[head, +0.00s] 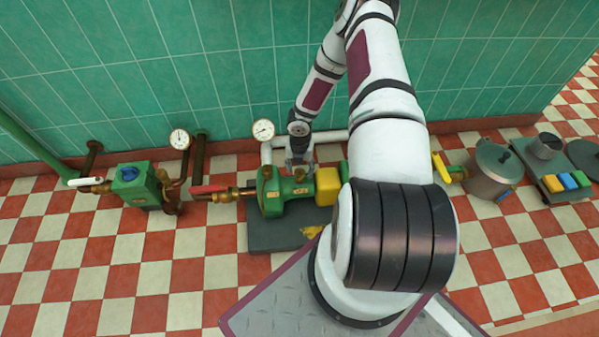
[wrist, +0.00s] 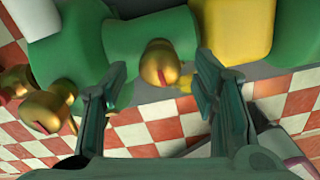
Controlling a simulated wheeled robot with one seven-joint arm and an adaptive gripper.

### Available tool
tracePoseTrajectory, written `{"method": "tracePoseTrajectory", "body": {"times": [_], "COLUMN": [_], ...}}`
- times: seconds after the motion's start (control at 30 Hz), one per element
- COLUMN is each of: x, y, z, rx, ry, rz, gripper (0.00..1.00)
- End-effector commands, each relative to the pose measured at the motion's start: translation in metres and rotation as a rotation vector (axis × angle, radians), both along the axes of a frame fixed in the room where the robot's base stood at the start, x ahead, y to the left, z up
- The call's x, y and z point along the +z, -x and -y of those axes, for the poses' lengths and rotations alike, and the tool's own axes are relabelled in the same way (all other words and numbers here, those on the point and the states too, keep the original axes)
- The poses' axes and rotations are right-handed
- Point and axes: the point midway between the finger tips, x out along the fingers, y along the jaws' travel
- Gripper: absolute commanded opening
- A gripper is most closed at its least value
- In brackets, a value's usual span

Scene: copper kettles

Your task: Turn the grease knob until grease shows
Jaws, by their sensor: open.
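A green pump (head: 285,196) sits on a dark base by the wall, with a yellow block (head: 328,186) at its right. In the wrist view, a rounded brass knob (wrist: 160,62) with a dark red mark stands out from the green pump body (wrist: 125,42); it looks like the grease knob. My gripper (wrist: 160,70) is open, with one finger on each side of this knob, apart from it in the picture. I cannot tell the depth between them. In the head view my gripper (head: 300,163) is over the pump, and the knob is not clear there. I see no grease.
A second brass fitting (wrist: 42,110) lies left of my fingers. A red-handled valve (head: 210,189), a gauge (head: 263,129) and a green unit (head: 135,184) stand to the left. A grey pot (head: 494,172) stands to the right. The checkered floor (head: 195,275) in front is clear.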

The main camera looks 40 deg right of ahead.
Motion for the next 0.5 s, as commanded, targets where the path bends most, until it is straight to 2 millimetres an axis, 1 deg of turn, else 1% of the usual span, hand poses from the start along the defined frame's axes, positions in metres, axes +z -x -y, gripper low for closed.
{"method": "tracePoseTrajectory", "body": {"times": [0.03, 0.13, 0.43, 0.47, 0.5], "x": [-0.0052, -0.0094, -0.0100, -0.0100, -0.0100], "y": [0.0001, 0.0002, 0.0000, 0.0000, 0.0000], "z": [-0.0003, -0.0004, -0.0003, -0.0003, -0.0003], "rx": [0.000, 0.001, 0.001, 0.001, 0.001], "ry": [-0.001, -0.001, 0.000, 0.000, 0.000], "rz": [-0.001, -0.001, 0.000, 0.000, 0.000], "gripper": [0.54, 0.54, 0.54, 0.47, 0.38]}}
